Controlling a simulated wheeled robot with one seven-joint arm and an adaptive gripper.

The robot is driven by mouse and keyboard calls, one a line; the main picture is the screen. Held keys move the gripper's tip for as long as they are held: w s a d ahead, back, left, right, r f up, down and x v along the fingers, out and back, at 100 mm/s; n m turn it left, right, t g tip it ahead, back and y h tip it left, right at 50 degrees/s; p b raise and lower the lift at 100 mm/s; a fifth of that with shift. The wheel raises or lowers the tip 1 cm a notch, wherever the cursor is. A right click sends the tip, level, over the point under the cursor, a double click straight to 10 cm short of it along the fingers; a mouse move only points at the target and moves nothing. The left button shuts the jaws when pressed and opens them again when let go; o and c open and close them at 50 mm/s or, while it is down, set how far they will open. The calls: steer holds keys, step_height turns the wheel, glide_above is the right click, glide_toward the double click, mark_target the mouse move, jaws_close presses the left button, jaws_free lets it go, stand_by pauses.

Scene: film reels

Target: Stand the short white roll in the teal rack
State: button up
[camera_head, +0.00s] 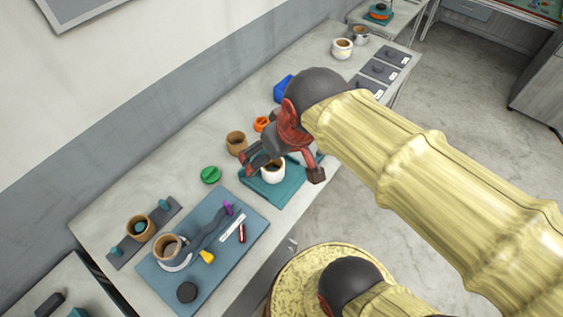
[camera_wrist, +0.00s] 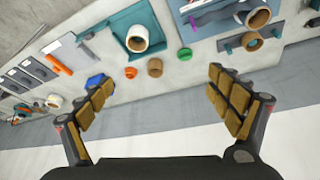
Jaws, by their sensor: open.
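A white roll (camera_head: 273,175) with a brown core stands on a teal tray-like base (camera_head: 292,192), the only large teal holder I can make out. In the wrist view the white roll (camera_wrist: 137,45) shows its open end, with the teal base (camera_wrist: 146,14) around it. My gripper (camera_head: 283,166) is open and empty, and overlaps the roll and base in the head view. In the wrist view my gripper (camera_wrist: 160,78) has its fingers wide apart, with the roll beyond them. Other whitish rolls are one at the far end (camera_head: 342,50) and one on the blue-grey mat (camera_head: 166,248); which is shortest is unclear.
A brown roll (camera_head: 236,145), green disc (camera_head: 210,175), orange piece (camera_head: 261,124) and blue block (camera_head: 283,91) lie near the teal base. A grey strip with teal pegs (camera_head: 118,254) holds a tan roll (camera_head: 139,228). The mat (camera_head: 243,262) carries small tools. The wall borders the counter.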

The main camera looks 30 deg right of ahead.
steer(key=s, duration=0.3)
steer(key=shift+s+a+r+t, duration=0.15)
steer(key=shift+s+a+t, duration=0.15)
step_height(320, 180, down, 14)
steer(key=b, duration=1.4)
